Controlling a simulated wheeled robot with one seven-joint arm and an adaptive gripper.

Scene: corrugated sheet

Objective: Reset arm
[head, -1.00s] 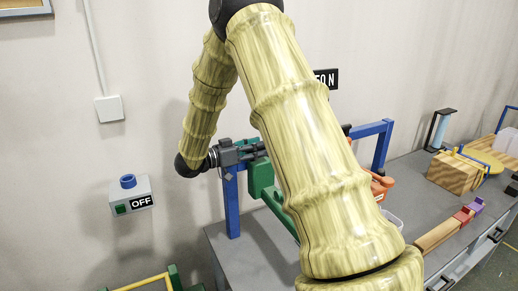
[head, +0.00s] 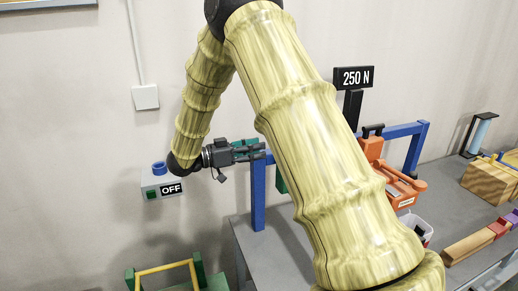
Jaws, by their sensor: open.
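My arm, in bamboo-like yellow segments, fills the middle of the head view. My gripper (head: 262,151) is at the end of the bent forearm, pointing right, in front of the blue frame (head: 258,195) on the grey table. Its fingers look apart, with nothing seen between them. A green part shows behind the fingers, and my upper arm hides much of what stands to the right of it.
A grey box (head: 160,183) with a blue button and an OFF sign is on the wall, close left of my wrist. A green and yellow frame (head: 166,268) stands below.

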